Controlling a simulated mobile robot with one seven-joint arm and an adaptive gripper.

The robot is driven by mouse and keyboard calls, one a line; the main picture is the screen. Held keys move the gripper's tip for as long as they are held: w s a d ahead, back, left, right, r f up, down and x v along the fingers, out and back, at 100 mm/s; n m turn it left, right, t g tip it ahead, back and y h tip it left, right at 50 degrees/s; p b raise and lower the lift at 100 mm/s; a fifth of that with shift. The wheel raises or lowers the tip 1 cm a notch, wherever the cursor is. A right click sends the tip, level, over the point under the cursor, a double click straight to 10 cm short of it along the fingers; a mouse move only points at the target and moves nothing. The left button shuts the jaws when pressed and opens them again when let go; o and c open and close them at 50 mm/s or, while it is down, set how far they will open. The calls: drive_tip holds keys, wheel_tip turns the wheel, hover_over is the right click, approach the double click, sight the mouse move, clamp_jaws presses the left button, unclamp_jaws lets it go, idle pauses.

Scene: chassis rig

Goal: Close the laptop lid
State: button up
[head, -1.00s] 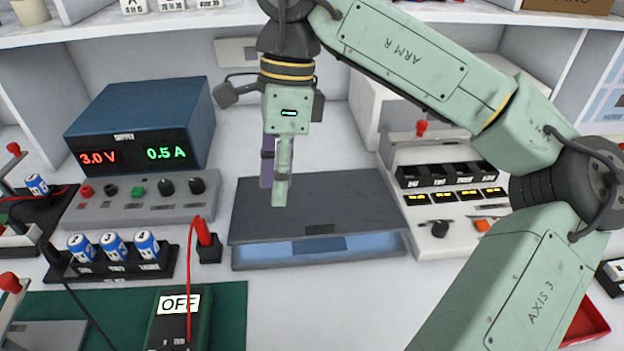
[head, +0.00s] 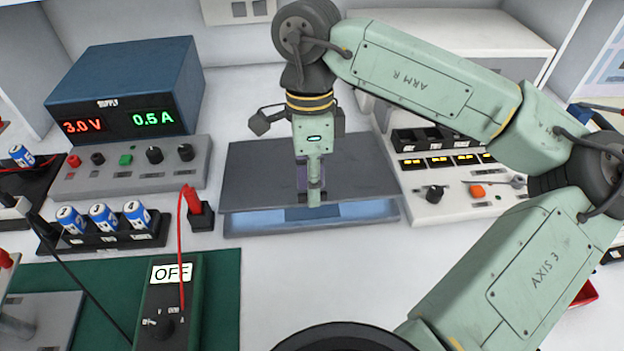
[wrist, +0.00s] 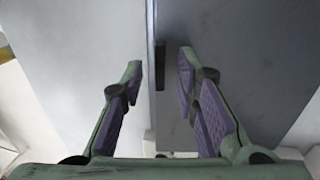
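The laptop's dark grey lid (head: 252,180) lies at a low angle over its base (head: 245,226) on the white bench. A gap with a bluish glow shows along the front edge, so the lid is tilted down but apart from the base there. My gripper (head: 313,198) points down at the middle of the lid's front edge and hides part of it. In the wrist view my gripper (wrist: 160,65) has its fingers apart with nothing held between them. The lid's edge, with a small dark tab (wrist: 160,66), runs between the fingers. Contact with the lid cannot be told.
A blue power supply (head: 125,85) and a holder with batteries (head: 105,235) stand left of the laptop. A red plug (head: 200,212) stands close to its left front corner. A multimeter (head: 168,300) is at front left.

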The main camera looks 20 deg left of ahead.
drive_tip(key=shift+f, duration=0.1)
drive_tip(key=shift+c, duration=0.3)
clamp_jaws()
idle(0.6)
